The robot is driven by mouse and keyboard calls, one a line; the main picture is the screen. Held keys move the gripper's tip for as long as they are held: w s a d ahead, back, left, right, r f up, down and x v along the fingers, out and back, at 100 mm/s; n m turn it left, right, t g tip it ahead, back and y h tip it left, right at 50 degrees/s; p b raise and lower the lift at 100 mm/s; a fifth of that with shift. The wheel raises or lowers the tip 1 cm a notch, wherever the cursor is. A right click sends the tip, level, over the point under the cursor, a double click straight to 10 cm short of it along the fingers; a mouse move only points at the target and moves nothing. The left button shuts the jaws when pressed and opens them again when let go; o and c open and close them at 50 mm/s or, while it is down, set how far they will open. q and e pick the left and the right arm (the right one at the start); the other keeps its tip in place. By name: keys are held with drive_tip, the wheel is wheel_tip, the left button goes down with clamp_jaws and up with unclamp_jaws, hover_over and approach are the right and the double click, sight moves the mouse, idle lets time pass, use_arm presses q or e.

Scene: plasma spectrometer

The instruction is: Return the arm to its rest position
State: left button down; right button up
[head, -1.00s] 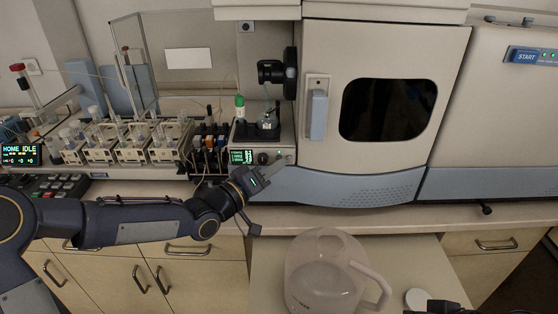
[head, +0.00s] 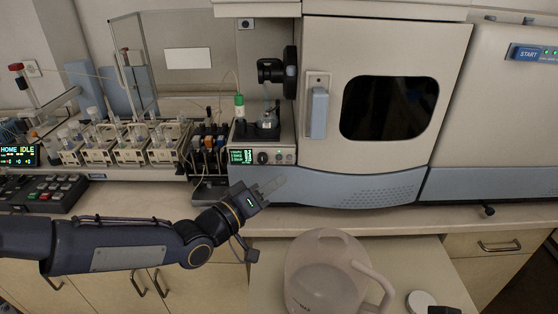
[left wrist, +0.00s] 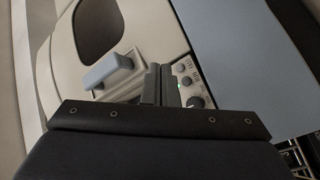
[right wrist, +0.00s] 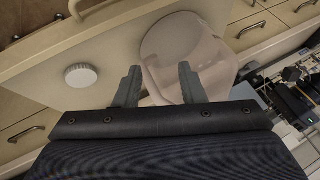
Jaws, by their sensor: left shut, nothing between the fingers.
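My left arm comes in from the left in the head view. My left gripper (head: 274,186) is shut and empty in front of the bench edge, just below the small control box (head: 262,150) with a green screen and knobs. In the left wrist view its fingers (left wrist: 158,84) are together, with the control box knobs (left wrist: 188,82) beyond them. My right gripper (right wrist: 157,85) shows in the right wrist view with its two fingers apart and nothing between them. A pale jug (right wrist: 186,50) lies beyond the right fingers.
The spectrometer (head: 315,165) with a dark window and blue handle (head: 319,112) stands behind. A tube rack (head: 130,150) and keypad (head: 42,194) are at the left. The jug (head: 322,270) and a white cap (head: 420,299) rest on the pulled-out surface at the front.

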use_arm(q)
drive_tip(key=s+a+f+g+y, duration=0.1)
drive_tip(key=s+a+f+y, duration=0.3)
drive_tip(key=a, duration=0.4)
drive_tip(key=s+a+f+g+y, duration=0.2)
drive_tip(key=s+a+y, duration=0.35)
drive_tip(key=a, duration=0.25)
drive_tip(key=s+a+f+g, duration=0.1)
drive_tip(key=s+g, duration=0.1)
drive_tip(key=s, duration=0.6)
drive_tip(key=s+a+f+n+g, duration=0.1)
drive_tip(key=s+a+f+g, duration=0.1)
drive_tip(key=s, duration=0.7)
drive_tip(key=shift+s+a, duration=0.2)
drive_tip(key=shift+f, duration=0.1)
